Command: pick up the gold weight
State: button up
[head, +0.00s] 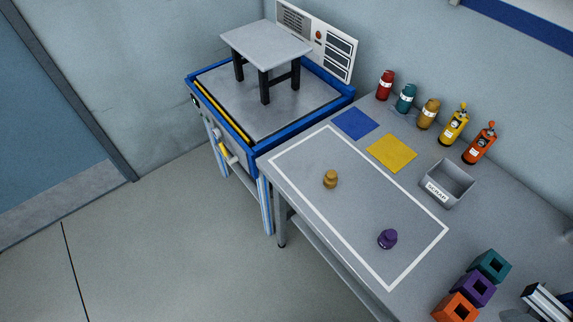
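The gold weight (331,179) is a small knobbed cylinder standing upright on the grey table (345,215). It is inside the white outlined rectangle, toward its left part. A similar purple weight (388,239) stands nearer the right end of the same rectangle. Nothing touches or covers the gold weight. My gripper is not in the head view.
Behind the rectangle lie a blue square (355,123) and a yellow square (392,153). Several bottles, a grey bin (447,184) and colored hollow blocks (474,289) stand around. A blue-framed test rig (262,140) bearing a small stool (266,46) adjoins the table. The floor in front is clear.

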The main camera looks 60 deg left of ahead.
aim_at(331, 178)
jog(key=j+u, duration=0.2)
jog(key=u, duration=1.5)
jog(key=i+j+z, duration=0.1)
jog(key=i+j, duration=0.2)
jog(key=i+j+z, duration=0.15)
jog(key=j, duration=0.25)
jog(key=i+j+z, duration=0.1)
jog(key=i+j, duration=0.25)
